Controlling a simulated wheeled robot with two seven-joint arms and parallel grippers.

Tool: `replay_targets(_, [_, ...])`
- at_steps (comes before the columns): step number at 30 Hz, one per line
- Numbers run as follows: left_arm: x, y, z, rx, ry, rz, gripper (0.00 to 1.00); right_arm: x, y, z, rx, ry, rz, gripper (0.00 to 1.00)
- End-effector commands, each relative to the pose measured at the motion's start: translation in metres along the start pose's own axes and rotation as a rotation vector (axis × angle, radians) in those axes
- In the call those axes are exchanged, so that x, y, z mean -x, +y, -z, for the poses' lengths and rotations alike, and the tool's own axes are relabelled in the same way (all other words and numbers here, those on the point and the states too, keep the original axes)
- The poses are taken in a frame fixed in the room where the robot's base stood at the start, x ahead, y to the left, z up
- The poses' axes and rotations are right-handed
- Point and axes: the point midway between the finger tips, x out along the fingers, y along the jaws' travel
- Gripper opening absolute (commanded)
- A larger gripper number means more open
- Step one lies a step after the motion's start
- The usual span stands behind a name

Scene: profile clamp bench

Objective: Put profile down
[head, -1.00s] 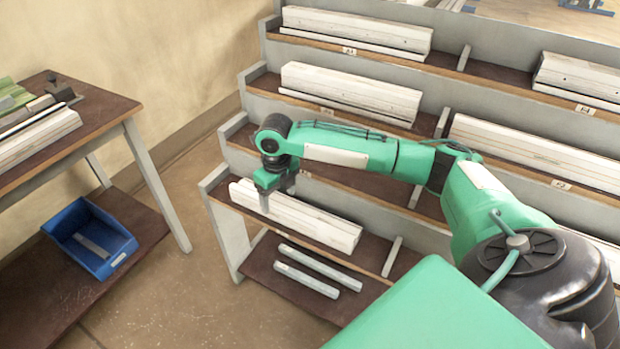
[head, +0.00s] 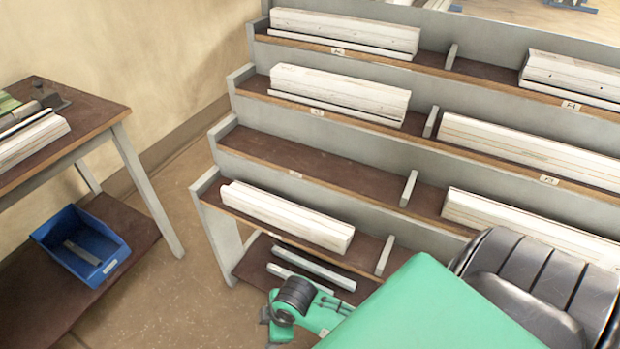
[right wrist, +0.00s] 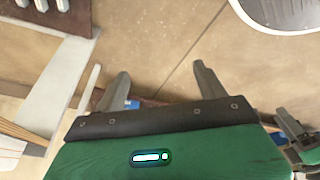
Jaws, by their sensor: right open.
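White profiles (head: 288,217) lie lengthwise in the left bay of the rack's lowest stepped shelf. Two loose grey profiles (head: 313,268) lie on the dark board below it. My right gripper (right wrist: 162,70) is open, with nothing between its two grey fingers, over bare floor in the right wrist view. In the head view my right arm is folded low at the bottom centre, in front of the rack, and its fingers are hard to make out. It is apart from the profiles.
The stepped rack holds more white profiles (head: 340,95). The left bay of its second shelf from the bottom (head: 300,160) is empty. A table (head: 95,115) with profiles stands left. A blue bin (head: 80,245) holding a grey piece sits on its lower shelf. Floor between is clear.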

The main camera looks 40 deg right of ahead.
Motion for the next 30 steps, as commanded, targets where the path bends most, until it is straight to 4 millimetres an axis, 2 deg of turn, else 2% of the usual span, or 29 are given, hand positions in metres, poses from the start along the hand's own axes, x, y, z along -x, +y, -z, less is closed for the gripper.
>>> replay_targets(1, [0.0,0.0,0.0,0.0,0.0,0.0,0.47,-0.001,-0.013,-0.015,-0.136,-0.014,-0.007,0.73])
replay_targets(6, [0.0,0.0,0.0,0.0,0.0,0.0,0.47,0.003,-0.037,-0.061,-0.532,-0.07,-0.07,0.73])
replay_targets(12, [0.0,0.001,0.0,0.002,0.001,-0.002,0.47,0.008,-0.05,-0.091,-0.753,-0.106,-0.121,0.73])
replay_targets(30, [0.0,0.002,0.001,0.002,0.002,-0.003,0.47,0.008,-0.05,-0.093,-0.773,-0.109,-0.126,0.73])
